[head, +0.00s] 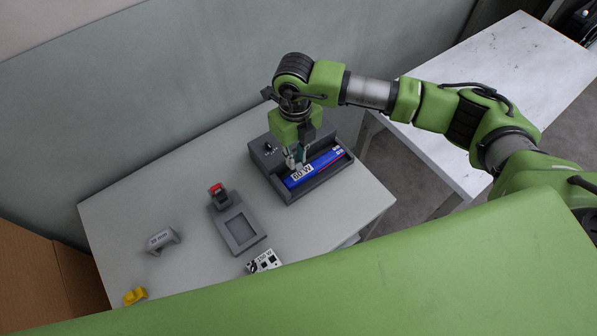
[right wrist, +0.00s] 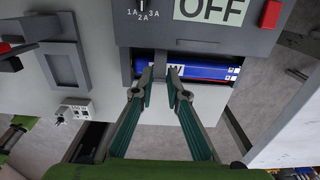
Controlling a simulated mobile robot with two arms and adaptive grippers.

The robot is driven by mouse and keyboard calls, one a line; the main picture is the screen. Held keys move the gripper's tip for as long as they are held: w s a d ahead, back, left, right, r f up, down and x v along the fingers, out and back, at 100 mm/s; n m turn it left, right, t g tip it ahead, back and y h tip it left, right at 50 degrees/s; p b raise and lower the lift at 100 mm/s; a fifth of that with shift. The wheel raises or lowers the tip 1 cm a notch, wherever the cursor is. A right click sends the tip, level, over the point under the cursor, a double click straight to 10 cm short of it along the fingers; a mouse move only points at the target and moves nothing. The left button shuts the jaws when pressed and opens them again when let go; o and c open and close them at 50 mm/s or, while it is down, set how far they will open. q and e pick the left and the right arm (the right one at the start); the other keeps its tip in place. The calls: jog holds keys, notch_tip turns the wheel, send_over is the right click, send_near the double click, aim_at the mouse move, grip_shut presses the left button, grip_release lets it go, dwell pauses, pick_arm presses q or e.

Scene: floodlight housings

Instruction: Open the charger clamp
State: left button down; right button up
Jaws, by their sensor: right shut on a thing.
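The charger is a dark grey box (head: 322,184) at the back right of the light table. A blue battery (head: 325,166) with a white "W" label lies in its bay, and it also shows in the right wrist view (right wrist: 205,71). My right gripper (head: 297,163) points down over the battery. In the right wrist view its fingertips (right wrist: 161,88) close on a narrow grey piece (right wrist: 160,62) that crosses the battery, which looks like the charger clamp. The fingers hide part of it. The charger's display (right wrist: 212,9) reads "OFF". My left gripper is out of view.
A grey fixture (head: 218,229) with a red-topped part (head: 217,190) stands left of the charger. A grey marked block (head: 161,240), a yellow piece (head: 135,296) and a white marked block (head: 264,261) lie nearer the front. A white table (head: 500,75) stands at right.

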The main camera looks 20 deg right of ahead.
jog(key=shift+w+a+r, duration=0.15)
jog(key=shift+w+r, duration=0.05)
jog(key=shift+w, duration=0.15)
jog(key=shift+w+a+r+b, duration=0.1)
jog(key=shift+w+a+b, duration=0.05)
jog(key=shift+w+b, duration=0.3)
